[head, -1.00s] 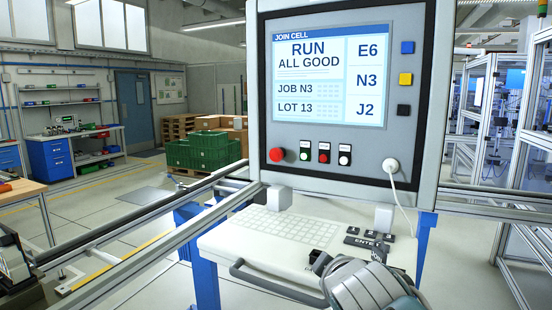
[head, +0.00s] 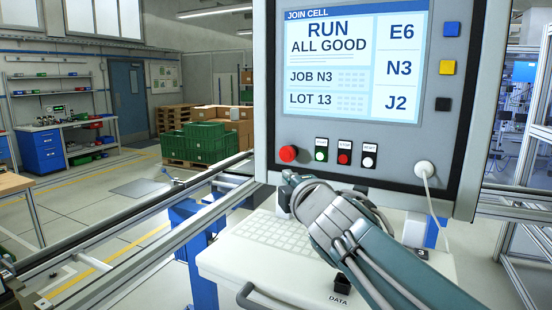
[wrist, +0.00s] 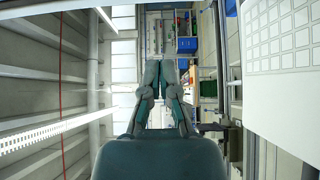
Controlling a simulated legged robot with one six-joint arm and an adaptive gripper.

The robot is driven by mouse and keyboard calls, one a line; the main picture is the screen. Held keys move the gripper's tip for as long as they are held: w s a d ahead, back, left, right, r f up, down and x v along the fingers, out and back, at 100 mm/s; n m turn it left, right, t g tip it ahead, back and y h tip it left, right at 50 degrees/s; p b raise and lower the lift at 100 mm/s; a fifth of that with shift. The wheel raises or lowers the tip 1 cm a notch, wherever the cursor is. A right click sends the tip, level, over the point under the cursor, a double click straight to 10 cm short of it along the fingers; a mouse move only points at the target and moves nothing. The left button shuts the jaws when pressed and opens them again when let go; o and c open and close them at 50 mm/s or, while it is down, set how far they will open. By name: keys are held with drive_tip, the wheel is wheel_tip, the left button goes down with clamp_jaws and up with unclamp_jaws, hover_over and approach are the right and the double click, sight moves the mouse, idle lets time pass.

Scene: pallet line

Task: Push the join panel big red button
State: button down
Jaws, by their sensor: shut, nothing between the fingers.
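The join panel (head: 262,110) stands in front of me in the head view, with a lit screen (head: 345,60) reading JOIN CELL, RUN, ALL GOOD. The big red button (head: 288,153) is at the panel's lower left, left of several small labelled buttons. My gripper (head: 287,178) is just below the red button and appears apart from it. In the wrist view my gripper (wrist: 167,64) is shut, its fingers together and empty. The red button does not show in the wrist view.
A keyboard shelf (head: 225,262) juts out below the panel, under my arm; it also shows in the wrist view (wrist: 285,100). A white cable plug (head: 424,169) sits at the panel's lower right. Metal rails (head: 160,235) run on the left. Green crates (head: 195,146) stand farther back.

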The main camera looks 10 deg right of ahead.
approach(280, 155)
drive_tip(key=w+a, duration=0.3)
drive_tip(key=w, duration=0.1)
drive_tip(key=shift+w+d, duration=1.2)
drive_tip(key=shift+d, duration=0.05)
